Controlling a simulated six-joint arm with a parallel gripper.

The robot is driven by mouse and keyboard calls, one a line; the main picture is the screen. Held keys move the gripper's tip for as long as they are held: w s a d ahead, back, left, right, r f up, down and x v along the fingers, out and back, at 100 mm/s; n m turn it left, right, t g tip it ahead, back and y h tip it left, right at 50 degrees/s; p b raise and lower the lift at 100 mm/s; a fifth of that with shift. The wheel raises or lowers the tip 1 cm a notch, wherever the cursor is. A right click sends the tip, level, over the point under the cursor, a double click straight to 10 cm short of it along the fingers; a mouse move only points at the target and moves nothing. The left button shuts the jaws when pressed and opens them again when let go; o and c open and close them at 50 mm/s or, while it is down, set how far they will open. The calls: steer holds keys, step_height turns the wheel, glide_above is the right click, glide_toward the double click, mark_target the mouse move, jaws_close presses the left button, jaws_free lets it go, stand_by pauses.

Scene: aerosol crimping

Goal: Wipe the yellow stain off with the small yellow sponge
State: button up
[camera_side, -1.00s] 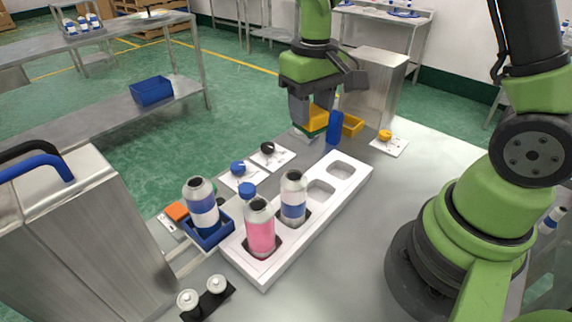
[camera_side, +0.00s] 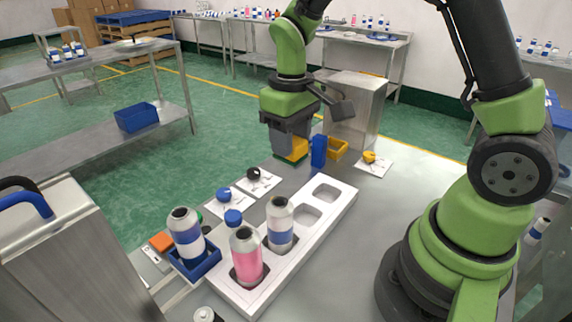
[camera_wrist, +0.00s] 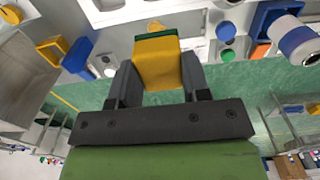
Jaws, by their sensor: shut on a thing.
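My gripper (camera_side: 290,142) is shut on the small yellow sponge (camera_side: 297,150), which has a green layer on its lower face. The sponge also shows in the wrist view (camera_wrist: 157,62) between the two grey fingers, with its green edge away from the palm. In the side view it is low near the far edge of the grey table, just left of a blue upright object. I cannot tell whether it touches the tabletop.
The blue upright object (camera_side: 319,152) and a yellow bin (camera_side: 337,147) stand close to the gripper. A white rack (camera_side: 331,213) holds two bottles in front. Another bottle (camera_side: 186,231) stands in a blue holder. Cards with black, blue and yellow knobs lie nearby.

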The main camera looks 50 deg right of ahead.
steer(key=shift+w+d+f, duration=0.75)
steer(key=shift+w+f, duration=0.05)
steer(key=shift+f, duration=1.35)
steer(key=shift+w+d+f, duration=0.7)
steer(key=shift+w+f, duration=0.1)
steer(key=shift+f, duration=1.3)
steer(key=shift+w+d+f, duration=0.75)
steer(key=shift+w+f, duration=0.05)
steer(key=shift+f, duration=1.35)
steer(key=shift+f, duration=1.05)
steer(key=shift+a, duration=3.05)
steer(key=shift+d+f, duration=0.1)
steer(key=shift+d, duration=1.7)
steer(key=shift+s+d, duration=0.1)
steer(key=shift+d, duration=1.25)
steer(key=shift+a+r, duration=0.2)
steer(key=shift+a, duration=2.9)
